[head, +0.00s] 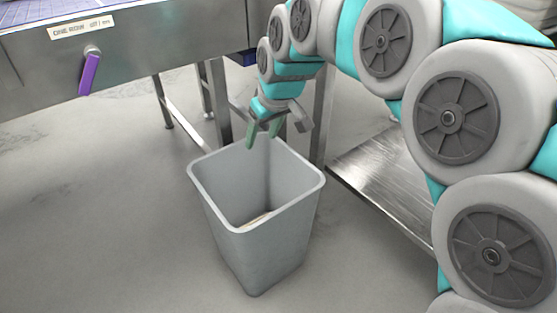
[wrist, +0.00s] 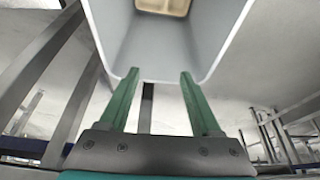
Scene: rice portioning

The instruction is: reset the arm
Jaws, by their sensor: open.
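My gripper (head: 264,132) is at the end of my raised arm, just above the back rim of a grey bin (head: 262,242). In the wrist view my gripper (wrist: 158,82) has its two green fingers spread apart with nothing between them. The bin (wrist: 170,50) fills the upper middle of that view, with its near rim at the fingertips. I cannot tell whether the fingers touch the rim. A tan, tray-like item (wrist: 163,6) lies at the bottom of the bin, and only its edge shows in the head view (head: 256,218).
A steel machine (head: 150,45) with a purple handle (head: 89,74) stands at the upper left. Steel legs (head: 217,100) rise behind the bin. A low metal shelf (head: 385,175) is to its right, under my arm. The floor (head: 100,220) left of the bin is clear.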

